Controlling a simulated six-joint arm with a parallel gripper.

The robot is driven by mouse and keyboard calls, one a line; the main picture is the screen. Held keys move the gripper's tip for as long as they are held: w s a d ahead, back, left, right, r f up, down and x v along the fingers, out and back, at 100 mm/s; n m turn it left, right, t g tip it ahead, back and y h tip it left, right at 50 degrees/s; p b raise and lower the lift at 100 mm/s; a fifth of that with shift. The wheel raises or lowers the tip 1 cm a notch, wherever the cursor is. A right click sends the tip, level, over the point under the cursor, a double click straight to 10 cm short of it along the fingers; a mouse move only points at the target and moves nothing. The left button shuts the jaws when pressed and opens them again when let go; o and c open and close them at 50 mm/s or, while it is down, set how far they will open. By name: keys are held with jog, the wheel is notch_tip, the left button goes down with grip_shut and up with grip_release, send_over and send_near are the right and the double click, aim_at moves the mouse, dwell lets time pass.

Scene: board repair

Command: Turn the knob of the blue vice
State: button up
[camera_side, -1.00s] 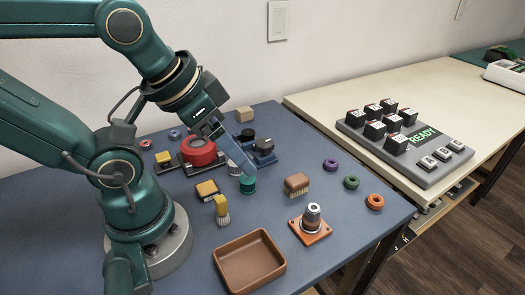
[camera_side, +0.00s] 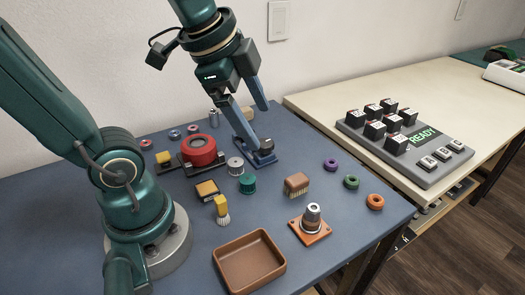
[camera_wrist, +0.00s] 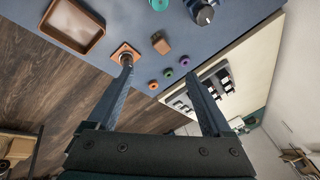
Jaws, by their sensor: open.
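The blue vice (camera_side: 262,159) sits on the blue table mat behind the teal cylinder, with a dark knob (camera_side: 267,144) on top. In the wrist view the vice (camera_wrist: 203,13) is at the top edge, partly cut off. My gripper (camera_side: 250,122) is open and empty, its two blue fingers apart. In the side view it hangs just above and to the left of the vice, with one finger overlapping the vice's left part; contact cannot be told. In the wrist view the fingertips of my gripper (camera_wrist: 158,72) point below the vice, and it is not between them.
A red round device (camera_side: 200,150) stands left of the vice. A grey cylinder (camera_side: 236,167) and teal cylinder (camera_side: 248,184) are close in front. A brown brush (camera_side: 297,183), orange base with metal post (camera_side: 312,230) and brown tray (camera_side: 250,262) lie nearer. A keypad (camera_side: 405,140) is at right.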

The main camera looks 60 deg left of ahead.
jog(key=w+a+f+m+g, duration=0.2)
jog(key=w+a+m+g, duration=0.1)
jog(key=w+a+m, duration=0.3)
jog(key=n+g, duration=0.1)
jog(key=g, duration=0.1)
send_over(264, 142)
notch_tip(264, 142, down, 7)
jog(key=shift+w+d+f, duration=0.1)
jog(key=shift+w, duration=0.05)
jog(key=shift+f, duration=2.7)
jog(key=shift+c, duration=0.3)
grip_shut()
